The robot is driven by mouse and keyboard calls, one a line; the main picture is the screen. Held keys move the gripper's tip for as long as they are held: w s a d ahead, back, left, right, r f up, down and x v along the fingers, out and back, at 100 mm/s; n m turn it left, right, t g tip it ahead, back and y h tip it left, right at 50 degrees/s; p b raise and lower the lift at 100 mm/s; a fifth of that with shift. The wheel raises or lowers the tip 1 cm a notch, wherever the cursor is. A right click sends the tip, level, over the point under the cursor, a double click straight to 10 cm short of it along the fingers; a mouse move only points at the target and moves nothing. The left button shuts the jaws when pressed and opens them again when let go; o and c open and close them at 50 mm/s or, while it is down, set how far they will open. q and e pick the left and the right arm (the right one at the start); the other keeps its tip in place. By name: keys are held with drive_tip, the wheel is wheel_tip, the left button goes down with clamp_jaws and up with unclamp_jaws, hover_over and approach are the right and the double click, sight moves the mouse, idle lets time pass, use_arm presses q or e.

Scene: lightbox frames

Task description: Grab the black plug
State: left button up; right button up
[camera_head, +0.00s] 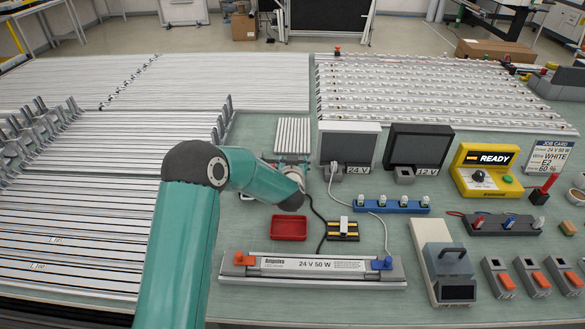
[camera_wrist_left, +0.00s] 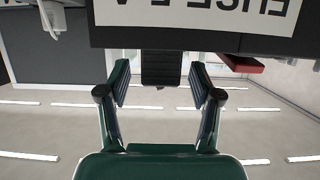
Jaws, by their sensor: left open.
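In the left wrist view, a dark ribbed block (camera_wrist_left: 161,68), which looks like the black plug, sits at the lower edge of a dark panel with an upside-down "FUSE" label (camera_wrist_left: 190,13). My left gripper (camera_wrist_left: 160,80) is open, with one finger on each side of the block and gaps showing on both sides. In the head view my left wrist hides the plug and the fingers. My right gripper is not in view.
A 24 V box (camera_head: 348,147) with a white plug (camera_head: 335,169) and a 12 V box (camera_head: 418,148) stand right of my wrist. A red tray (camera_head: 289,237), a lamp holder (camera_head: 313,268) and a blue strip (camera_head: 391,206) lie nearby. Metal rails (camera_head: 75,205) cover the left side.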

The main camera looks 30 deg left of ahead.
use_arm(q)
clamp_jaws()
drive_tip(key=shift+r, duration=0.1)
